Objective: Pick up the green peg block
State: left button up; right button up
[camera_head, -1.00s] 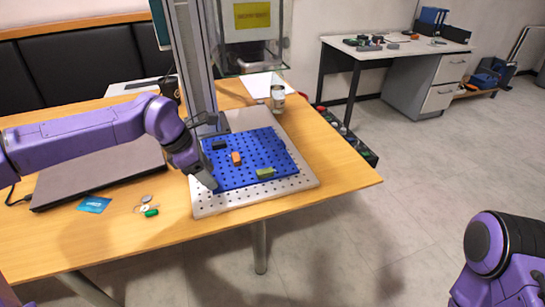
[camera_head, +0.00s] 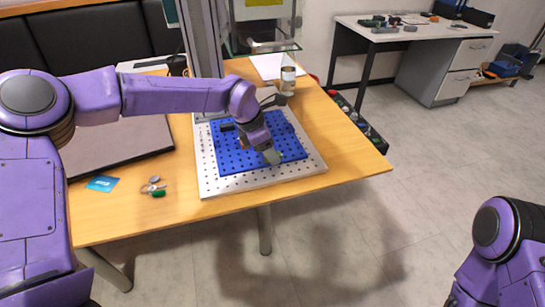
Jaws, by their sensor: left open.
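The blue pegboard (camera_head: 235,160) lies on a pale perforated base plate (camera_head: 208,185) on the wooden table. My left gripper (camera_head: 272,156) reaches down over the front right part of the board, with its fingertips low, close to the board surface. The jaws are open. The green peg block is mostly or wholly hidden at the fingertips; a small grey-green patch shows there, and I cannot tell block from fingertip. A dark block (camera_head: 227,127) sits at the back left of the board. The orange block is hidden behind my left gripper. My right gripper is out of view.
A metal can (camera_head: 288,81) stands behind the base plate. A grey column (camera_head: 203,40) rises at the back. The table's front right is clear.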

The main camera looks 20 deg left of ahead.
pick_arm(q)
jog(key=shift+w+d+f, duration=0.1)
jog(key=shift+d+f, duration=0.05)
jog(key=shift+f, duration=0.3)
grip_shut()
jog(key=shift+r, duration=0.6)
jog(key=v, duration=0.2)
jog(key=shift+a+r, duration=0.25)
jog(key=s+a, duration=0.3)
jog(key=a, duration=0.1)
jog(key=s+a, duration=0.3)
jog(key=a, duration=0.2)
jog(key=s+a, duration=0.3)
jog(key=a, duration=0.2)
jog(key=shift+s, duration=0.4)
